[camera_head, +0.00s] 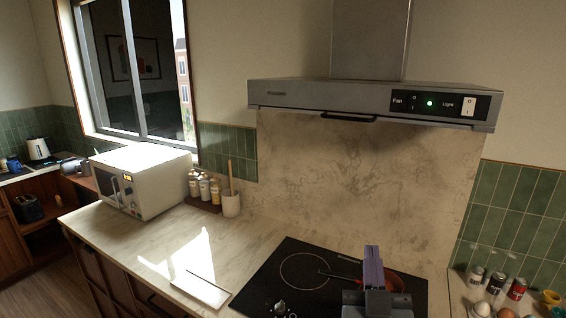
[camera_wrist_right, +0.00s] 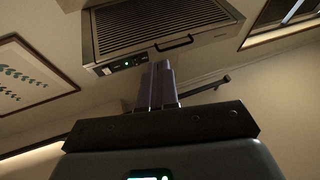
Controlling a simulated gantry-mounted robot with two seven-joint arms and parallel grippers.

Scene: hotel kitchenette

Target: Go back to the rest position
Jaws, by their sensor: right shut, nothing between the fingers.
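My right gripper (camera_head: 373,266) shows at the bottom of the head view, in front of the right part of the black cooktop (camera_head: 300,281). Its purple-grey fingers are together and point up, with nothing between them. In the right wrist view the shut fingers (camera_wrist_right: 158,84) point toward the underside of the range hood (camera_wrist_right: 160,35), with a gap I cannot judge. My left gripper is in neither view.
The range hood (camera_head: 375,100) juts from the wall above the cooktop, its green light lit. A red pan (camera_head: 393,283) is partly hidden behind my right gripper. Cans (camera_head: 497,283) stand on the right counter. A microwave (camera_head: 143,178) and spice jars (camera_head: 204,187) stand left. The counter between is mostly clear.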

